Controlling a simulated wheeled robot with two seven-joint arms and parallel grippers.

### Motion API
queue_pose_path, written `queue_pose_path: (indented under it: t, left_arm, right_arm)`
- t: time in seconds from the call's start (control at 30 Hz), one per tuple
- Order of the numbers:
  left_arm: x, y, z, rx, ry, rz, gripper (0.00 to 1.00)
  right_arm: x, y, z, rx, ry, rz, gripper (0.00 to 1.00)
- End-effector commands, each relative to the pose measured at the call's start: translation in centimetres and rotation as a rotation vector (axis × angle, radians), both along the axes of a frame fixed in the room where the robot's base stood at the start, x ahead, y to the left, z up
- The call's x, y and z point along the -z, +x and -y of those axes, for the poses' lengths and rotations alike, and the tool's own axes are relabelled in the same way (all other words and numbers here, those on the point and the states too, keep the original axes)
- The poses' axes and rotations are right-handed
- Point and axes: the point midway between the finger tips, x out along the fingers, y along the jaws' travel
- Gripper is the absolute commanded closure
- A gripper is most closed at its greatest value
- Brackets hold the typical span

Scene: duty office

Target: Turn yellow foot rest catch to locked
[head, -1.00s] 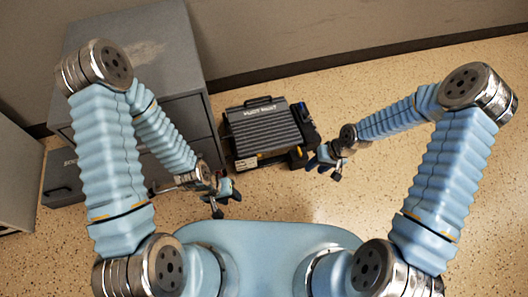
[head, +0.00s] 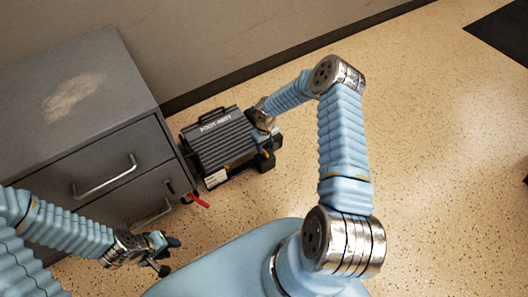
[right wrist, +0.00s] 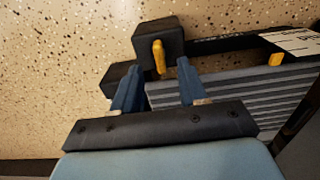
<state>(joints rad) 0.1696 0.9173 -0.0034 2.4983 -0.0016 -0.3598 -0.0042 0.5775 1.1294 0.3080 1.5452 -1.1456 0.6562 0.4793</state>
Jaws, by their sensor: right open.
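The foot rest (head: 222,142) is a dark unit with a ribbed top, on the floor beside the grey cabinet. In the right wrist view its ribbed top (right wrist: 230,92) is at the right. The yellow catch (right wrist: 158,56) is a small upright lever on a black block. My right gripper (right wrist: 158,68) is open, its two blue fingers to either side of the catch's lower end; I cannot tell if they touch it. In the head view my right gripper (head: 266,134) is at the foot rest's right side, hiding the catch. My left gripper (head: 170,255) is open and empty above the floor.
The grey drawer cabinet (head: 125,165) stands close at the foot rest's left. A red piece (head: 199,200) sticks out near its lower corner. A second yellow piece (right wrist: 275,59) shows by the white label (right wrist: 295,40).

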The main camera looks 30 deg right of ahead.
Motion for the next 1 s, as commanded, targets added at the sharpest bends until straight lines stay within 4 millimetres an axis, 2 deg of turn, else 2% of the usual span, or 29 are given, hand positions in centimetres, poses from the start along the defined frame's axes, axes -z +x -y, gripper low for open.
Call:
queue_pose_path:
  t: [0.03, 0.2, 0.57, 0.6, 0.67, 0.87, 1.0]
  left_arm:
    - [0.2, 0.0, 0.0, 0.0, 0.0, 0.0, 0.6]
    - [0.4, 0.0, 0.0, 0.0, -0.001, -0.001, 0.6]
    - [0.4, 0.0, 0.0, 0.0, -0.001, -0.001, 0.6]
    - [0.4, 0.0, 0.0, 0.0, -0.001, -0.001, 0.6]
    - [0.4, 0.0, 0.0, 0.0, -0.001, -0.001, 0.6]
    - [0.4, 0.0, 0.0, 0.0, -0.001, -0.001, 0.6]
    - [0.4, 0.0, 0.0, 0.0, -0.001, -0.001, 0.6]
  right_arm:
    - [1.1, 0.0, -0.1, 0.0, 0.002, -0.001, 0.58]
    - [3.3, -0.1, 0.0, -0.001, 0.001, -0.001, 0.58]
    - [3.9, 0.0, 0.0, -0.001, 0.0, 0.0, 0.58]
    - [3.9, 0.0, 0.0, -0.001, 0.0, 0.0, 0.59]
    - [3.9, 0.0, 0.0, -0.001, 0.0, 0.0, 0.68]
    - [3.9, 0.0, 0.0, -0.001, 0.0, 0.0, 0.99]
    - [3.9, 0.0, 0.0, -0.001, 0.0, 0.0, 1.0]
